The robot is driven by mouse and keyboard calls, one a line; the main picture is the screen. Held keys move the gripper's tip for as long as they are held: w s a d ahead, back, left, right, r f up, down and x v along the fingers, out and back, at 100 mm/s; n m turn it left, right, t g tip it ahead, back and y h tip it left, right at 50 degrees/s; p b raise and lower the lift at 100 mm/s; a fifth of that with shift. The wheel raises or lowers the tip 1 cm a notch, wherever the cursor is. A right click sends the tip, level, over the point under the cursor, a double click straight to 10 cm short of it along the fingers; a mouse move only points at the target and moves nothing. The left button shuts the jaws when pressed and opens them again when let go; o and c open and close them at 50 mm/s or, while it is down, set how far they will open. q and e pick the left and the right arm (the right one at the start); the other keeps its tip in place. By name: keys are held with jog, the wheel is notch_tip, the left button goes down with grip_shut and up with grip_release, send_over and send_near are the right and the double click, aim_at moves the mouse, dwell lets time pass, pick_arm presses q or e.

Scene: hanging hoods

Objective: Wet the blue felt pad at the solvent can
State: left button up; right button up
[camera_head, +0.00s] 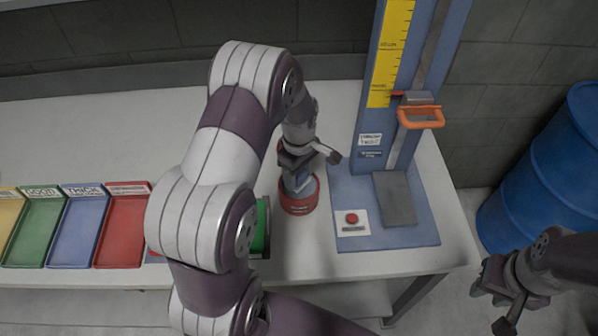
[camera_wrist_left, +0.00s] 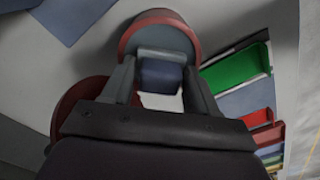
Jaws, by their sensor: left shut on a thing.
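My left gripper (camera_head: 297,184) points down over a red round can (camera_head: 300,205) on the table, taken to be the solvent can. It is shut on a small dark blue block, the blue felt pad (camera_wrist_left: 160,76), between its fingers in the left wrist view. The pad is at the can's grey top (camera_wrist_left: 158,28); I cannot tell whether they touch. Part of a second red round thing (camera_wrist_left: 78,105) shows beside the left finger, mostly hidden behind my gripper in the head view. My right gripper (camera_head: 497,294) is open and empty, off the table's right side.
A blue test stand (camera_head: 385,236) with a yellow scale, orange handle (camera_head: 420,117) and red button (camera_head: 351,218) stands right of the can. Labelled yellow, green, blue and red trays (camera_head: 120,230) line the left. My left arm hides part of a green tray (camera_head: 262,225). A blue barrel (camera_head: 560,165) stands right.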

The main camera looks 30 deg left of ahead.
pick_arm(q)
notch_tip(320, 180, up, 6)
jog(key=p, duration=0.4)
jog(key=shift+r+p, duration=0.15)
jog(key=shift+p, duration=0.15)
dwell(0.3)
